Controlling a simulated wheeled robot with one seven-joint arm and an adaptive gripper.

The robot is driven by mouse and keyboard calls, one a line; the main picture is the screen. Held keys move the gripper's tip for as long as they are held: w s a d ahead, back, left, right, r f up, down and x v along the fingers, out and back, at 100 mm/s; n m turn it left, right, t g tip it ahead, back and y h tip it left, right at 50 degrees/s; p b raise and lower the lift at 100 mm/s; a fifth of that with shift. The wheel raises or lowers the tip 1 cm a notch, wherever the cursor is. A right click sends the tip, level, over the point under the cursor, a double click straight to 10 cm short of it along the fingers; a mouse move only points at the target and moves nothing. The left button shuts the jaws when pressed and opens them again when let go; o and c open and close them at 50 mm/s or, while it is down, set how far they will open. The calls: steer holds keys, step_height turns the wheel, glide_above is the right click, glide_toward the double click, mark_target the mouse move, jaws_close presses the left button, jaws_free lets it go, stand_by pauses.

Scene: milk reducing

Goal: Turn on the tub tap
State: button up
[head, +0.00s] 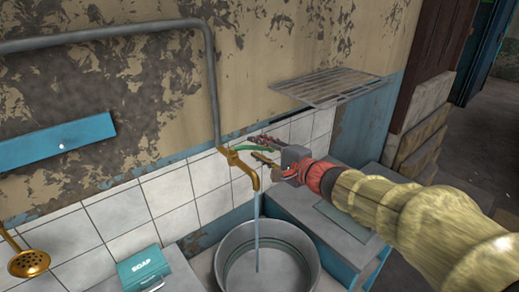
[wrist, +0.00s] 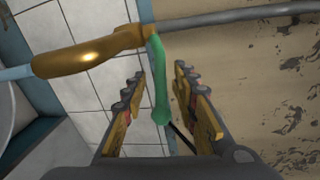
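The brass tub tap (head: 241,163) comes off a grey wall pipe above the metal tub (head: 309,259). A pale blue stream of water (head: 257,232) runs from its spout down into the tub. The tap's green lever handle (head: 243,148) points right toward my gripper (head: 262,149). In the wrist view, the green handle (wrist: 160,85) lies between the two fingers of my gripper (wrist: 156,80), with visible gaps on both sides. The gripper is open. The brass spout (wrist: 85,55) shows at upper left there, with the water (wrist: 14,74) leaving its end.
The tiled wall (head: 172,190) is close behind the tap. A wire rack (head: 325,86) juts from the wall above my gripper. A teal soap box (head: 148,270) and a brass shower head (head: 29,263) are at lower left. A grey-blue counter (head: 320,218) lies below my arm.

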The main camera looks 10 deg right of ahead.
steer(key=v, duration=1.2)
